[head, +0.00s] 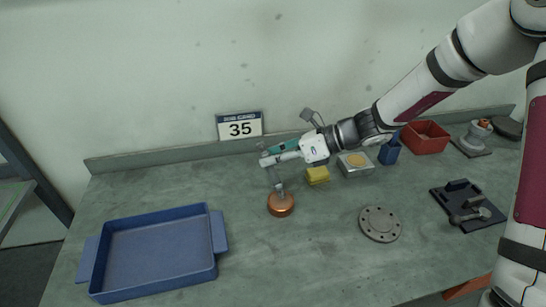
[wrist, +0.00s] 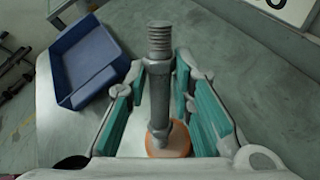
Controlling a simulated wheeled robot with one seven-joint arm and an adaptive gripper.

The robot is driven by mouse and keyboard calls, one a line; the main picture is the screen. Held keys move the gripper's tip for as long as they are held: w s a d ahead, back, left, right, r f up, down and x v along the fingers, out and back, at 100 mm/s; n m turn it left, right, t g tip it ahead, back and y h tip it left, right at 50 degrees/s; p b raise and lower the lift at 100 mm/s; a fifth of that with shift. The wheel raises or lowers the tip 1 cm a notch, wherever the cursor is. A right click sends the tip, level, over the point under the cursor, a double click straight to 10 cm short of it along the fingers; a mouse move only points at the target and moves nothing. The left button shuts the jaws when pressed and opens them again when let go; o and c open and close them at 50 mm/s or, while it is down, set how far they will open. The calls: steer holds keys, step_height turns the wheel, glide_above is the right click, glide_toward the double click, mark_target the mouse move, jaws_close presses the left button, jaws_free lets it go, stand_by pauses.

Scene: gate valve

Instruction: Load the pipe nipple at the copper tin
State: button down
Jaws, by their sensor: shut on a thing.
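The pipe nipple (wrist: 158,85) is a grey metal pipe with a threaded end. It stands between the teal-padded fingers of my gripper (wrist: 160,103), which is shut on it. In the head view my gripper (head: 268,160) is over the bench, and the nipple's lower part (head: 279,186) hangs below it, roughly upright. The round copper tin (head: 281,206) sits on the bench directly under the nipple. It also shows behind the nipple's low end in the wrist view (wrist: 178,144). I cannot tell whether nipple and tin touch.
A blue tray (head: 160,250) lies at the front left. A yellow block (head: 317,176), a tin with a yellow centre (head: 356,163) and a red bin (head: 425,138) stand to the right. A grey flange (head: 380,223) lies at the front right. The bench between tray and flange is mostly clear.

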steer(key=shift+f, duration=0.65)
stand_by(1.9)
steer(key=shift+r, duration=0.1)
steer(key=shift+r+p, duration=2.05)
steer(key=shift+r, duration=1.4)
